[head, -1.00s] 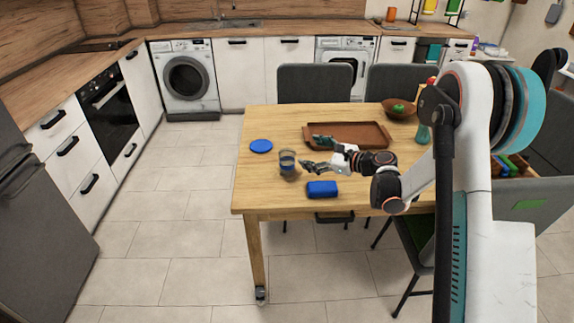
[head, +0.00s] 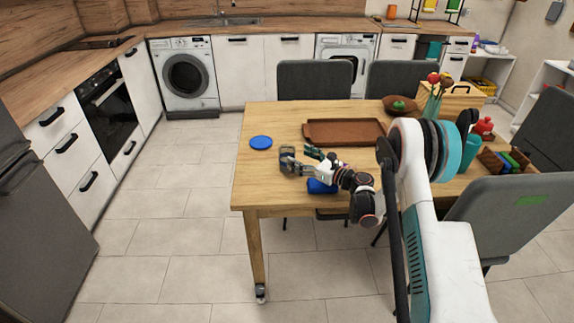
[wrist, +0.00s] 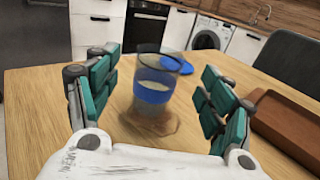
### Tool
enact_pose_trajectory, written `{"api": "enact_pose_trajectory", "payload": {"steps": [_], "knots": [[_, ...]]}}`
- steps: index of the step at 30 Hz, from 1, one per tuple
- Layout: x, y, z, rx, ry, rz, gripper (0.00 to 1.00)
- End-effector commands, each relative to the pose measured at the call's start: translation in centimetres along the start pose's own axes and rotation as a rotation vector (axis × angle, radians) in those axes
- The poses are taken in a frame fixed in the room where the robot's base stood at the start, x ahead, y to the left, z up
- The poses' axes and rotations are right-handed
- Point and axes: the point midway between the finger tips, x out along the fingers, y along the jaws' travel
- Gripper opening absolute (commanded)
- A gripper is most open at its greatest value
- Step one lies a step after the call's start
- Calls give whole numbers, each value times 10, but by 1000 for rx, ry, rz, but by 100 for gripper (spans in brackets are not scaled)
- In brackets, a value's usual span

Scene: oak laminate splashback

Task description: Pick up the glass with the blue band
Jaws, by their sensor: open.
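The glass with the blue band (wrist: 154,86) stands upright on the wooden table, clear with a blue band around its middle. In the wrist view it is centred between the spread fingers of my gripper (wrist: 155,95), with a gap on each side. In the head view the glass (head: 287,152) is small and partly hidden by my gripper (head: 293,163), which reaches it from the right. My gripper is open and holds nothing.
A blue round disc (head: 261,142) lies behind and left of the glass. A brown tray (head: 344,124) lies to the right, near the gripper's right finger. A blue block (head: 318,187) is partly under my arm. A bowl (head: 398,106) stands farther back.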

Motion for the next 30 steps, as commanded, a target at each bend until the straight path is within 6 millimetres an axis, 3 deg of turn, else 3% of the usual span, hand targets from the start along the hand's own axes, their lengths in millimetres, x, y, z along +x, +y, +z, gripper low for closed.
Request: {"api": "enact_pose_trajectory", "payload": {"steps": [8,18,26,27,30], "knots": [[21,0,-2,-1,0,1,74],[64,-1,-6,-1,0,2,74],[67,-1,-4,-1,0,0,74],[67,-1,-4,-1,0,0,72],[67,-1,-4,-1,0,0,49]]}}
